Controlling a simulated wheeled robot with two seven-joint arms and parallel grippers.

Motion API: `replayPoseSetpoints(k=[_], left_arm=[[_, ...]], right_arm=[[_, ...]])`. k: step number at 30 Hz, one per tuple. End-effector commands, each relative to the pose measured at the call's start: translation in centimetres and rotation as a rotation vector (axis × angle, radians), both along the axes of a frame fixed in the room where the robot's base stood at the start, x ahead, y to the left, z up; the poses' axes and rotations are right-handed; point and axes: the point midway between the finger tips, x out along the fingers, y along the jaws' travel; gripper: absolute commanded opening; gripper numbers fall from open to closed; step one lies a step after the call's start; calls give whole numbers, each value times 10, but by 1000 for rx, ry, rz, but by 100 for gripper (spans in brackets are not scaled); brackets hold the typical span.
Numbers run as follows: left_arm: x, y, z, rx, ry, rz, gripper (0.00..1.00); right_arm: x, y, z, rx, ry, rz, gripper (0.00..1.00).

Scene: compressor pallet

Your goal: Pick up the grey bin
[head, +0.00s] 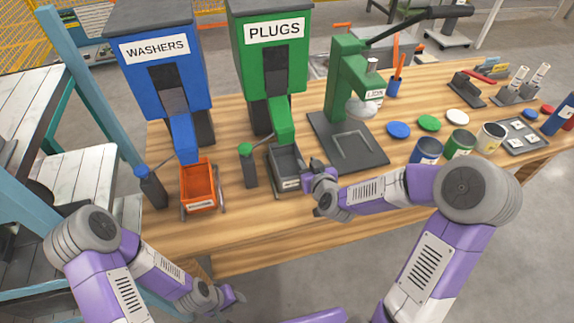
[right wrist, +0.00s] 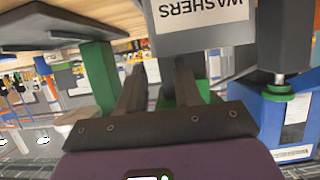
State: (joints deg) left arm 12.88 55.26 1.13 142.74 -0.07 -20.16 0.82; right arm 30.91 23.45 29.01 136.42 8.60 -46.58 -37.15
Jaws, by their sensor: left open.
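The grey bin (head: 286,162) sits on the wooden table below the green PLUGS dispenser. In the right wrist view, which looks upside down, a grey bin wall (right wrist: 190,43) carries a white label reading WASHERS. My right gripper (head: 309,176) is at the bin's front right corner. Its two fingers (right wrist: 160,70) are apart, with a gap between them, and their tips are close to the bin's edge. I cannot tell whether they touch it. My left gripper (head: 228,298) is open and empty, low in front of the table, away from the bin.
An orange bin (head: 199,187) stands to the left under the blue WASHERS dispenser (head: 160,60). The table's front strip is clear.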

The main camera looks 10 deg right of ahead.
Motion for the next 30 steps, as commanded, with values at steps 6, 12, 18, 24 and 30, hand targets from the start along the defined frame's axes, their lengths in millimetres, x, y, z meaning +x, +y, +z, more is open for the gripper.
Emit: replayPoseSetpoints(k=[6,12,18,24,30], left_arm=[[0,0,-9,0,-1,0,43],[0,0,-11,0,-1,0,43],[0,0,-11,0,-1,0,43],[0,0,-11,0,-1,0,43],[0,0,-11,0,-1,0,43]], right_arm=[[30,0,-16,4,1,-2,34],[43,1,-21,1,1,1,34],[44,1,-20,1,1,1,34],[43,1,-20,1,1,0,3],[43,1,-20,1,1,0,0]])
